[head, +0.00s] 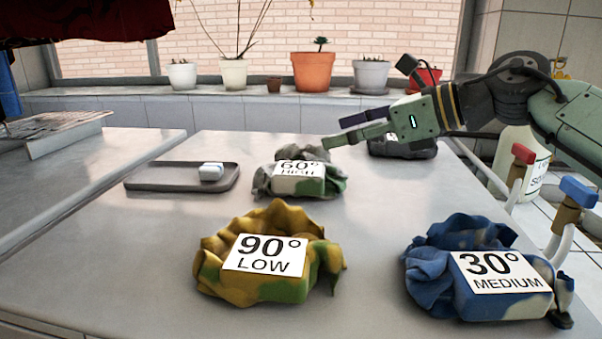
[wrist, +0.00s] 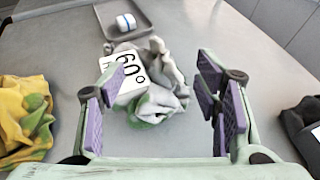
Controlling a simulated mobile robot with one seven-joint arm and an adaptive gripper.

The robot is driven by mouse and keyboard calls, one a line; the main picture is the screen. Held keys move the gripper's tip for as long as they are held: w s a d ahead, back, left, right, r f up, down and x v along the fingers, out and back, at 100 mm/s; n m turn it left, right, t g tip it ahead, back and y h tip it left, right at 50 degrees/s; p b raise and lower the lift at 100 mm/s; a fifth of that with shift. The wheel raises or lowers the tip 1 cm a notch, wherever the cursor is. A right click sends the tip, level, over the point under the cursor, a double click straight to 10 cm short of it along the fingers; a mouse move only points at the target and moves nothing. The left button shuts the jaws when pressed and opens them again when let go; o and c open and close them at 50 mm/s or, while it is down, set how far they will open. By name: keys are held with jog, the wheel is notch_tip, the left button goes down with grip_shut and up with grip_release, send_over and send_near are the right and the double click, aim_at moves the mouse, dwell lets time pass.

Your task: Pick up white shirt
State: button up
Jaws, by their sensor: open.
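The white shirt (head: 333,184) is a crumpled white-grey cloth with green patches, around a block with a label reading 60°. It lies on the grey counter in the middle of the head view. In the wrist view the shirt (wrist: 160,88) lies ahead of my gripper, between the lines of its two fingers. My gripper (head: 338,130) comes in from the right, above and just behind the shirt. In the wrist view my gripper (wrist: 160,95) is open, with purple pads apart and nothing between them. The gap in height to the shirt is hard to tell.
A yellow-green cloth (head: 225,285) labelled 90° LOW and a blue cloth (head: 430,275) labelled 30° MEDIUM lie in front. A dark cloth (head: 402,150) lies behind to the right. A grey tray (head: 150,183) with a white bar (head: 211,172) lies left. Taps (head: 572,200) stand right.

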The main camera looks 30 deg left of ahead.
aim_at(309, 141)
jog(key=p+x, duration=0.1)
jog(key=x, duration=0.3)
jog(key=shift+a+r, duration=0.1)
jog(key=shift+a, duration=0.15)
jog(key=shift+a+f, duration=0.25)
jog(key=shift+a, duration=0.2)
jog(key=shift+c, duration=0.4)
grip_shut()
dwell(0.4)
